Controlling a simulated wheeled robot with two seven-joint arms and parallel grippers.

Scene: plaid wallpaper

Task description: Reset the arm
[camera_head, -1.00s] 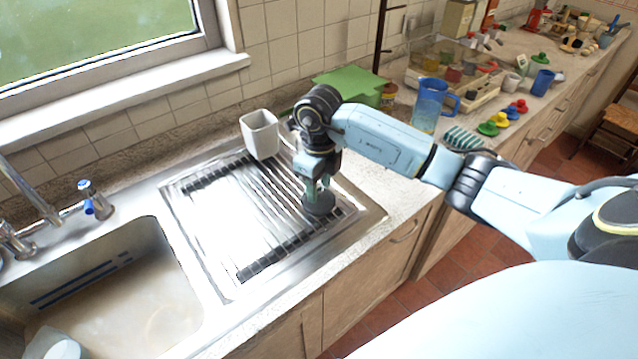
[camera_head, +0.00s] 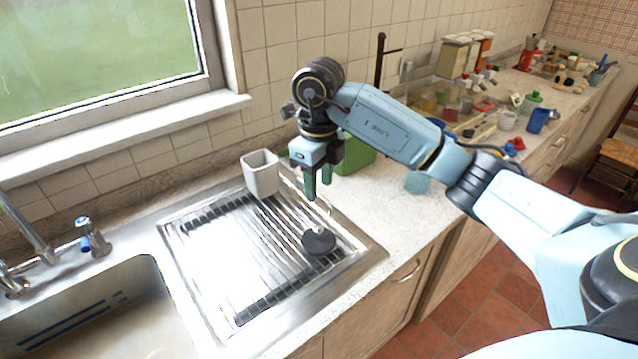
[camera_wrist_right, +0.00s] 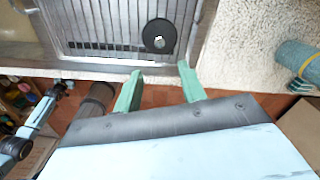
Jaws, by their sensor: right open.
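My right gripper (camera_head: 318,190) is raised above the draining rack, with its green fingers pointing down. In the right wrist view its two fingers (camera_wrist_right: 160,72) stand apart with nothing between them. A round black object (camera_head: 319,240) with a small knob in its middle rests on the right part of the rack (camera_head: 215,262), below and apart from the fingers. It also shows in the right wrist view (camera_wrist_right: 159,34).
A white square cup (camera_head: 262,175) stands at the rack's back edge, left of my gripper. The sink (camera_head: 100,320) and tap (camera_head: 88,238) are at left. A green box (camera_head: 357,152) is behind my arm. Several items crowd the counter farther right.

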